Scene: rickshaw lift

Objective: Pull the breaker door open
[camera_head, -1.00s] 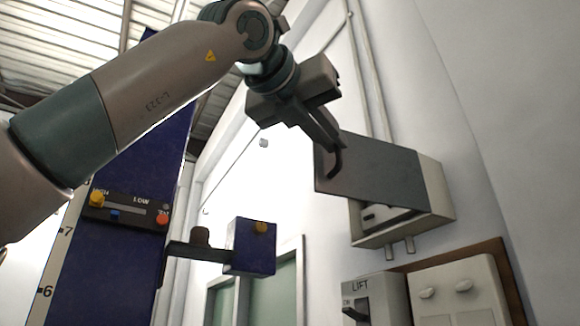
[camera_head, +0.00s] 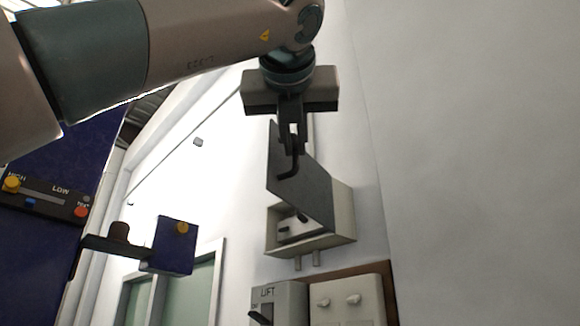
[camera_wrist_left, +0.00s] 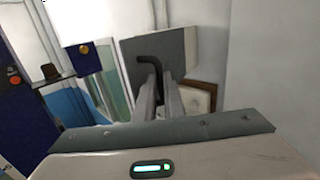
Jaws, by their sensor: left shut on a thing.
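The breaker door (camera_head: 300,178) is a grey panel on a pale breaker box (camera_head: 342,212) on the wall. It stands partly open, and switch parts show inside the box below it. My left gripper (camera_head: 293,150) is shut on the door's black handle (camera_head: 288,172) and reaches it from above. In the left wrist view, the handle (camera_wrist_left: 149,47) shows at the fingertips with the grey door (camera_wrist_left: 165,65) behind it. My right gripper is in neither view.
A LIFT switch box (camera_head: 278,302) and a pale panel on a brown board (camera_head: 348,300) are below the breaker box. A blue column with buttons (camera_head: 45,200) and a blue block (camera_head: 174,246) stand at left. Bare wall is at right.

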